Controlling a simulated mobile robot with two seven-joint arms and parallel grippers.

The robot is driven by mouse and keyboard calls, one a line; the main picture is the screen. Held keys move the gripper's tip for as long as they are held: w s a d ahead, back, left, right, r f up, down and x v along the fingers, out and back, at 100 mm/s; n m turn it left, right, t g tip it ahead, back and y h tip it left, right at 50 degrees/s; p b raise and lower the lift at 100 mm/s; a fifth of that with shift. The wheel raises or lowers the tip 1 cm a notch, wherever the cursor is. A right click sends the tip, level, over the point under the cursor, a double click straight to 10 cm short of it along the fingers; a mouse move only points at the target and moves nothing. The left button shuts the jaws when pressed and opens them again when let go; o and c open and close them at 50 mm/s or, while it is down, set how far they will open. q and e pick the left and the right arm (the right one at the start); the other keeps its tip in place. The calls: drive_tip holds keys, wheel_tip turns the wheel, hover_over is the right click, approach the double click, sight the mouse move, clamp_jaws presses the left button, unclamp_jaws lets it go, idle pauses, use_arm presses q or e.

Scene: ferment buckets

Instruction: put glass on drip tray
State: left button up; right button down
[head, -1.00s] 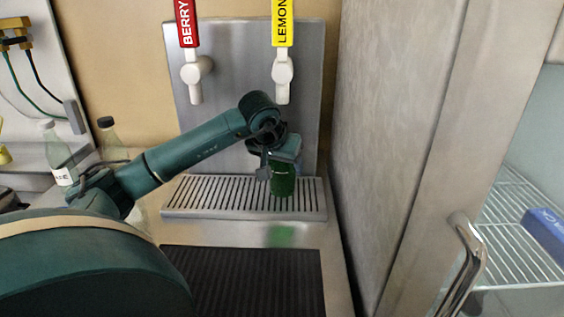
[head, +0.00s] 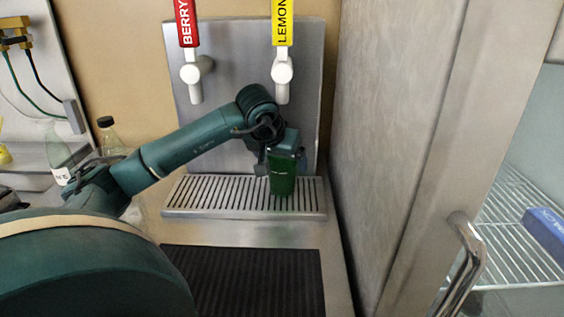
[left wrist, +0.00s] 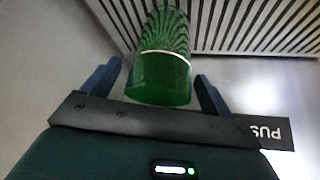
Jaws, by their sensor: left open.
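A green glass (head: 283,180) stands upright on the right part of the slatted drip tray (head: 190,212), below the yellow LEMON tap. In the left wrist view the glass (left wrist: 160,75) lies between the two blue fingers, with a clear gap to each finger. The drip tray's slats (left wrist: 255,25) show behind it there. My left gripper (head: 280,160) is open at the glass, around its upper part in the head view. The fingertips are partly hidden in the head view. My right gripper is not in view.
A red BERRY tap (head: 190,70) and a LEMON tap (head: 282,70) hang above the tray on a metal panel. A black ribbed mat (head: 245,280) lies in front. A wall and a fridge door handle (head: 468,265) stand at the right. Bottles (head: 108,138) stand at the left.

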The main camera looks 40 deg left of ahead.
use_arm(q)
drive_tip(key=v, duration=1)
drive_tip(key=shift+s+r, duration=0.25)
drive_tip(key=shift+r, duration=0.05)
drive_tip(key=shift+d, duration=0.1)
